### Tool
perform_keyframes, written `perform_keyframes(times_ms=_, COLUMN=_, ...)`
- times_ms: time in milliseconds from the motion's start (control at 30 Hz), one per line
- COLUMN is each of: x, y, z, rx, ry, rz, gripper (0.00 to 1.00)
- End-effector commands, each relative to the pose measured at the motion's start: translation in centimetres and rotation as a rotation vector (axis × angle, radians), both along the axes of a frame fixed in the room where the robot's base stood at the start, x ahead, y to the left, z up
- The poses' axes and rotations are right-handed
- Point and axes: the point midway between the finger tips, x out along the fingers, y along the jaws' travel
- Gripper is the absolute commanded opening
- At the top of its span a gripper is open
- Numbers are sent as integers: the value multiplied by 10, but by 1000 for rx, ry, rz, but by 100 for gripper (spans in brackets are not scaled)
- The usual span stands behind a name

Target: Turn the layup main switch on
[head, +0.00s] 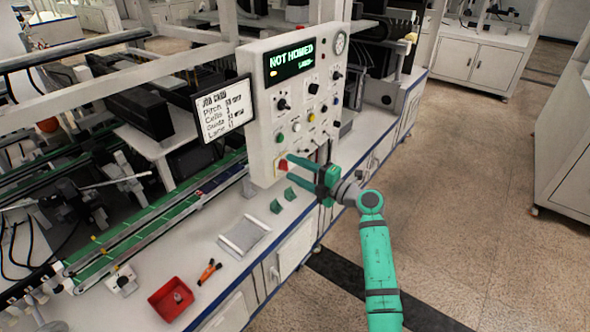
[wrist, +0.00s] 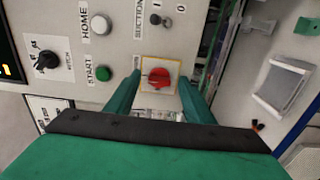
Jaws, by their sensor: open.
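The main switch (wrist: 160,77) is a red rotary knob on a yellow-edged square plate, low on the grey control panel (head: 262,130). In the head view its red knob (head: 283,164) shows at the panel's lower part, next to my fingertips. My gripper (head: 287,171) is open and reaches toward the panel from the right. In the wrist view the green fingers (wrist: 160,84) stand on either side of the knob, with gaps between them and it. I cannot tell how far the fingertips are from the panel face. The panel display (head: 291,60) reads NOT HOMED.
Around the switch sit a green START button (wrist: 104,73), a white HOME button (wrist: 100,24), a black selector knob (wrist: 47,60) and a SUCTION toggle (wrist: 155,19). A job card screen (head: 222,108) stands left of the panel. A red bin (head: 171,299) lies on the bench.

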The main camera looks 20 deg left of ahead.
Motion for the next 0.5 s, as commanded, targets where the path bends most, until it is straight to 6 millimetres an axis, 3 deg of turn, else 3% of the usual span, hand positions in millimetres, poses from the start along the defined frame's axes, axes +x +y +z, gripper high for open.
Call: perform_keyframes(times_ms=500, x=-28, y=-82, z=-1, rx=0, ry=1, rz=-4, gripper=48)
